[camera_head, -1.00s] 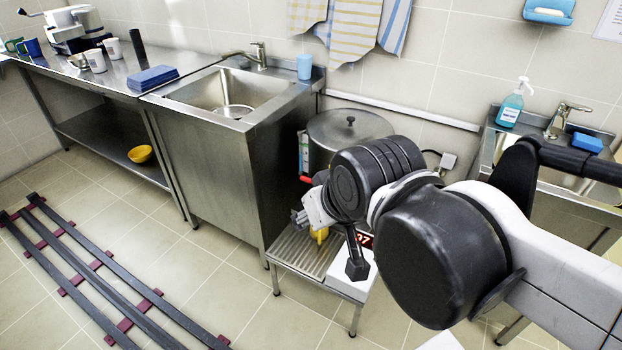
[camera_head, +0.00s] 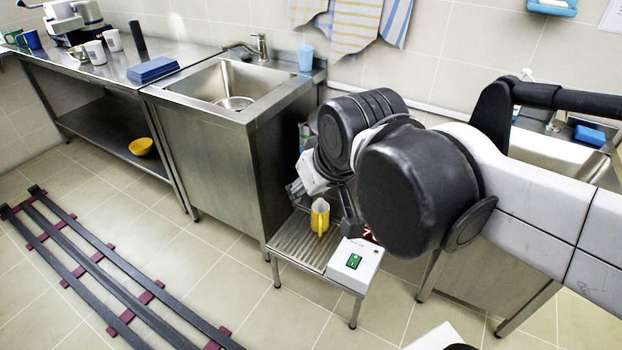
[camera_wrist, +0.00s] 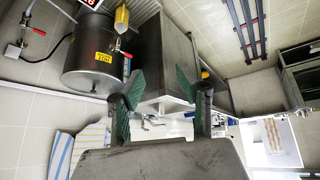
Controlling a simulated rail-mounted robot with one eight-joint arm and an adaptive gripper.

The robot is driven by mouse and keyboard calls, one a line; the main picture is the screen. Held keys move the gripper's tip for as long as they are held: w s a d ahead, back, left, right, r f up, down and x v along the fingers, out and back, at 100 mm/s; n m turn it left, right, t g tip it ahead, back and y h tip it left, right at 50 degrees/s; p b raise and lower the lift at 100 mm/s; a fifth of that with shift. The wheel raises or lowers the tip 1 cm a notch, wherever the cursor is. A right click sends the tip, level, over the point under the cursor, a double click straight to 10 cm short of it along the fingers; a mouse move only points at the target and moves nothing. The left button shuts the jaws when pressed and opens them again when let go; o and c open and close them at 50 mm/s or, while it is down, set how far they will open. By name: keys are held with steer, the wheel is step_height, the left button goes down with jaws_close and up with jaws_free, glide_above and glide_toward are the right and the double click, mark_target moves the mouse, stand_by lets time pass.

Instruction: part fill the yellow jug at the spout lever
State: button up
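The yellow jug (camera_head: 320,217) stands upright on the slatted stand (camera_head: 290,246), and its top end shows in the wrist view (camera_wrist: 122,18). The steel stockpot (camera_wrist: 85,62) has a yellow label and a spout with a red lever (camera_wrist: 122,54), close to the jug in the wrist view. In the head view my arm hides most of the pot and the lever. My gripper (camera_wrist: 161,88) is open and empty, its green-padded fingers wide apart. In the head view my gripper (camera_head: 294,190) is above and left of the jug, apart from it.
A white box with a green switch (camera_head: 355,262) sits at the stand's front right. The steel sink cabinet (camera_head: 215,165) stands close on the left. A second basin (camera_head: 560,150) is at right. Floor rails (camera_head: 95,265) lie at left; the floor between is clear.

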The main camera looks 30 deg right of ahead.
steer(key=w+d+f+n+g+h+b, duration=0.15)
steer(key=w+d, duration=0.25)
steer(key=w, duration=0.9)
steer(key=w+d+f+n+g+b, duration=0.15)
steer(key=w+d, duration=0.25)
steer(key=w, duration=1)
steer(key=w+d+f+n+g, duration=0.1)
steer(key=w+d+f, duration=0.3)
steer(key=w+f, duration=0.25)
steer(key=w+d+f+n+g+b, duration=0.1)
steer(key=w+d+f, duration=0.2)
steer(key=w+f, duration=0.3)
steer(key=w+d+f+n+g, duration=0.1)
steer(key=w+d+f, duration=0.3)
steer(key=f, duration=0.4)
steer(key=f+b, duration=0.1)
steer(key=f, duration=0.3)
steer(key=w+d+f+b, duration=0.1)
steer(key=f, duration=0.4)
steer(key=w+d+f+b, duration=0.1)
steer(key=f, duration=0.3)
steer(key=shift+f, duration=0.2)
steer(key=shift+c, duration=0.3)
jaws_close()
